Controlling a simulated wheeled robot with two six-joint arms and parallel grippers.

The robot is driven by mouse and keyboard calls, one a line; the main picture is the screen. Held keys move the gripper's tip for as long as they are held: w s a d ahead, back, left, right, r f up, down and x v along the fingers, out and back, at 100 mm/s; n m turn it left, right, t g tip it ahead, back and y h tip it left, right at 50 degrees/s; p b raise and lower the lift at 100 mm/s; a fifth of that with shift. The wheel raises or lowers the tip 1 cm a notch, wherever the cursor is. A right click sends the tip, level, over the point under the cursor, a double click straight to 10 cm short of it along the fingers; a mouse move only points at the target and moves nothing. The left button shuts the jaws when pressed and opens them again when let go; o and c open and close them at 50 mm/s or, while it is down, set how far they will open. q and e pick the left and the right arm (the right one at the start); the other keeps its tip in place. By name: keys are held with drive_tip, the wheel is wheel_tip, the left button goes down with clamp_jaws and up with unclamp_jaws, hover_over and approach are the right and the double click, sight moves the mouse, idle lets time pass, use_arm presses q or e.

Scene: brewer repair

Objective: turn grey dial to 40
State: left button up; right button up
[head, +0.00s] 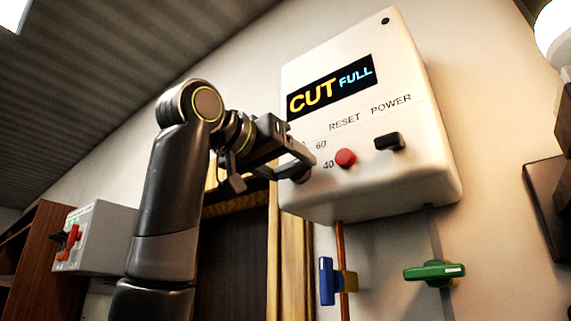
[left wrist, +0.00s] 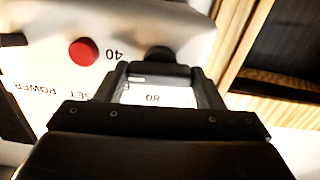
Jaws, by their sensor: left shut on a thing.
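The white brewer box (head: 440,165) hangs on the wall, with a display reading "CUT FULL" (head: 330,86). The grey dial (head: 300,175) is at its lower left, mostly hidden by my left gripper (head: 303,167). The marks "60" and "40" show to the right of the dial. In the left wrist view the dark dial (left wrist: 158,54) shows at the tips of my left gripper (left wrist: 158,70), which is shut on it. The "40" and "80" marks appear upside down there. The dial's pointer cannot be made out. My right gripper is not in view.
A red reset button (head: 345,158) and a black power switch (head: 389,141) sit right of the dial. Below the box are a blue valve handle (head: 326,281) and a green valve handle (head: 434,271). A grey switch box (head: 100,236) is at the left.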

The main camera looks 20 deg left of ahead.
use_arm(q)
drive_tip(key=shift+m, duration=0.6)
drive_tip(key=o, duration=1)
drive_tip(key=shift+s+a+f, duration=0.1)
drive_tip(key=shift+s, duration=0.1)
drive_tip(key=shift+b+v, duration=3.6)
drive_tip(key=shift+v, duration=4.9)
